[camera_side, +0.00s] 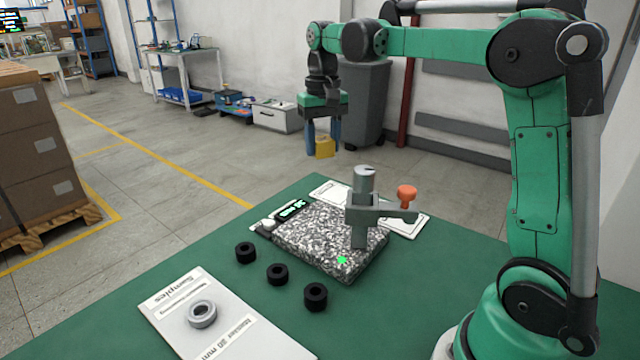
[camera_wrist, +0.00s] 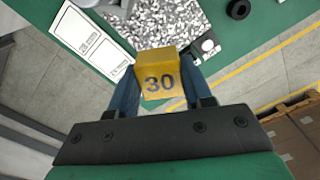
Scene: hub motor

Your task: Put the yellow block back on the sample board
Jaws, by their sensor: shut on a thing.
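The yellow block (camera_side: 325,147) is held between the blue fingers of my gripper (camera_side: 323,142), in the air beyond the far edge of the green table. In the wrist view the block (camera_wrist: 160,76) shows a dark "30" on its face, and the gripper fingers (camera_wrist: 158,92) sit on both sides of it. The sample board (camera_side: 190,347) is a pale board at the table's near left. A silver ring (camera_side: 202,313) lies on it, between printed labels reading "Samples" and "Master 30 mm". My gripper is far from the board.
A speckled stone plate (camera_side: 312,242) with a grey gauge stand (camera_side: 363,210) is mid-table. Black rings (camera_side: 277,274) lie in front of it, one also in the wrist view (camera_wrist: 238,9). An orange-topped piece (camera_side: 406,196) stands beside the stand. White sheets lie behind.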

